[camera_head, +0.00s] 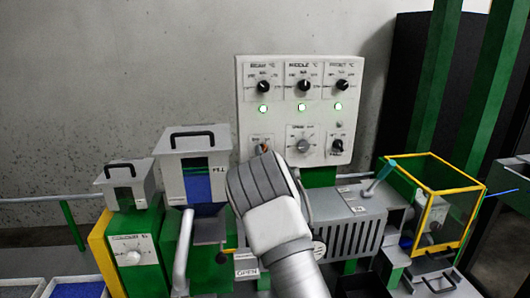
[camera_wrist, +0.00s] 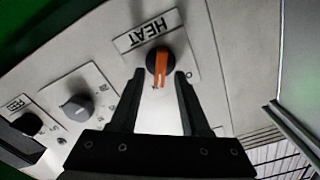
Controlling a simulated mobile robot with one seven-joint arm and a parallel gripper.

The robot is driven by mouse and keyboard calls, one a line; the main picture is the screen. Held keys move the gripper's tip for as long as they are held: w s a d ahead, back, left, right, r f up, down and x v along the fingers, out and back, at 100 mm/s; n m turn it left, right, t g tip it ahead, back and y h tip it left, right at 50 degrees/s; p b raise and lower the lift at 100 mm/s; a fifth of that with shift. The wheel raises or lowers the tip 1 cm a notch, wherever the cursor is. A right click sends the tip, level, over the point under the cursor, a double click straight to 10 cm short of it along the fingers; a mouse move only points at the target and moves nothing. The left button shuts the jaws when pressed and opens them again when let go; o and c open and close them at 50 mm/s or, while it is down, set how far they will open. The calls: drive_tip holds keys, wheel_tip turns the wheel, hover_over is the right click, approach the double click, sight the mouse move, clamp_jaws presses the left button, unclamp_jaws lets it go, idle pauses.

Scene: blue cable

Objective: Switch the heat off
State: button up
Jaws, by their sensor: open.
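The heat switch is a round black knob with an orange bar (camera_wrist: 158,61), beside a HEAT label (camera_wrist: 147,30) that appears upside down in the wrist view. The bar runs nearly upright in that view. A small round mark lies to its lower right, and other marks near its lower end are too small to read. My gripper (camera_wrist: 160,76) is open, with its dark fingertips at either side of the knob; whether they touch it I cannot tell. In the head view my gripper (camera_head: 262,180) covers the panel's lower left corner, and only a bit of orange shows above it.
The white control panel (camera_head: 287,80) carries three upper dials and three lit green lamps. A grey dial (camera_wrist: 77,107) and a black FEED knob (camera_wrist: 27,124) sit beside the switch. A lidded grey hopper (camera_head: 195,150) stands left of my gripper, and a yellow-framed guard box (camera_head: 428,190) right.

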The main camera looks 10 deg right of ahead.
drive_tip(key=shift+w, duration=0.1)
drive_tip(key=shift+c, duration=0.2)
clamp_jaws()
drive_tip(key=shift+f+n+b, duration=0.15)
drive_tip(key=shift+n+b, duration=0.25)
drive_tip(key=shift+b, duration=0.9)
drive_tip(key=shift+a+n+b, duration=0.15)
drive_tip(key=shift+n+b, duration=1.7)
drive_tip(key=shift+b, duration=0.25)
drive_tip(key=shift+a+n+b, duration=0.15)
drive_tip(key=shift+n+b, duration=1.65)
drive_tip(key=shift+b, duration=0.25)
drive_tip(key=shift+a+n+b, duration=0.15)
drive_tip(key=shift+n+b, duration=1.7)
drive_tip(key=shift+b, duration=0.25)
